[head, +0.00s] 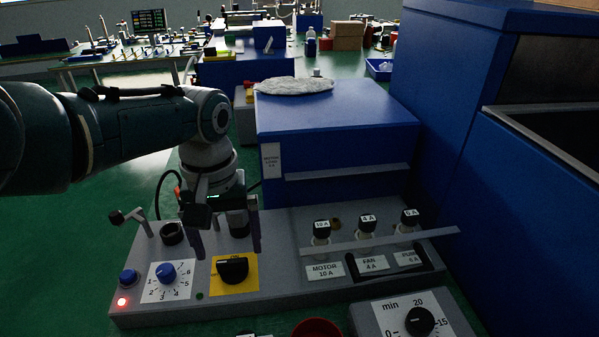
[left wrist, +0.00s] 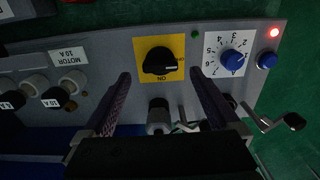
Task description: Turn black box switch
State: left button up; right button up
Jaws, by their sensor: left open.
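The black rotary switch (head: 233,269) sits on a square yellow plate (head: 222,287) on the sloped grey control panel. In the left wrist view the switch (left wrist: 159,63) shows near the top centre, with ON and OFF lettering on its yellow plate (left wrist: 142,46); the picture is upside down there. Which mark the knob points at is hard to tell. My left gripper (head: 229,252) is open and empty, its fingers pointing down above the panel behind the switch. In the left wrist view the fingertips (left wrist: 158,75) lie on either side of the switch, apart from it. My right gripper is not in view.
A blue numbered dial (head: 166,272), a blue button (head: 128,277) and a lit red lamp (head: 122,302) are left of the switch. A crank lever (head: 131,220) stands behind them. Labelled fuses (head: 321,230) and a grey bar (head: 380,240) are right. A blue box (head: 335,130) rises behind.

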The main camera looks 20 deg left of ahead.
aim_at(232, 262)
pick_arm(q)
notch_tip(232, 262, up, 6)
jog(key=p, duration=0.3)
jog(key=shift+r, duration=0.15)
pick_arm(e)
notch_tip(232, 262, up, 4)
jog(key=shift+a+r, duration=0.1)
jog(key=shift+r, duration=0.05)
